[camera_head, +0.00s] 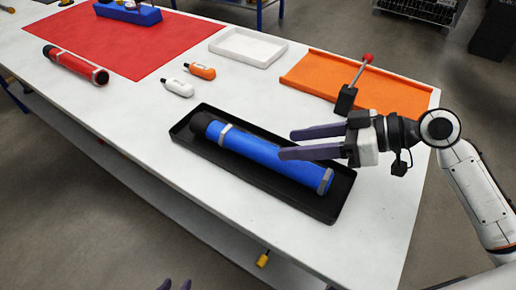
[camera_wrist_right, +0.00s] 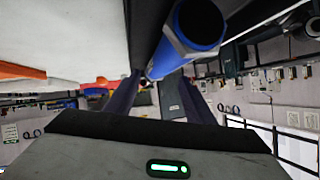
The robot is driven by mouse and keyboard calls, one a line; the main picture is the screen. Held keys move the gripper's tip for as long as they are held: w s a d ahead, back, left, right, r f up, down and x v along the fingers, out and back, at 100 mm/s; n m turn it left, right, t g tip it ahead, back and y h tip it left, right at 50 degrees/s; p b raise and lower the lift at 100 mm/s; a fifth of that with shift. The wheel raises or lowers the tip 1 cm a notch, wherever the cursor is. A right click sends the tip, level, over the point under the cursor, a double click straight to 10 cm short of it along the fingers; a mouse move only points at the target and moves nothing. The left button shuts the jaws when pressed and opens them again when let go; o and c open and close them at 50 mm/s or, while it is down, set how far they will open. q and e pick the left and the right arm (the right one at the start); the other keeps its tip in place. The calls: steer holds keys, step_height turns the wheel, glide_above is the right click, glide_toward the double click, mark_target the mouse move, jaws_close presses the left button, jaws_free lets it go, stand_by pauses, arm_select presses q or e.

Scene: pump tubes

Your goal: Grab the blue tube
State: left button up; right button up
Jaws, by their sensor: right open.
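The blue tube (camera_head: 265,153) has a black cap at its far left end and grey bands. It lies lengthwise in a black tray (camera_head: 330,214) on the white table. My right gripper (camera_head: 286,144) is open and empty, with its purple fingers reaching left over the middle of the tube. In the right wrist view the tube's end (camera_wrist_right: 200,25) is above the gap between the fingers (camera_wrist_right: 160,92); it is not gripped.
A red tube (camera_head: 75,64) lies by a red mat (camera_head: 125,35). White (camera_head: 177,88) and orange (camera_head: 201,71) small bottles lie behind the black tray. An empty white tray (camera_head: 247,47) and an orange tray (camera_head: 395,92) with a red-knobbed lever (camera_head: 357,82) stand farther back.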

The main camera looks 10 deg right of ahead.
mark_target(269, 146)
steer(key=x, duration=0.8)
steer(key=shift+a+r, duration=0.1)
steer(key=c, duration=1.1)
steer(key=shift+r, duration=0.15)
jaws_close()
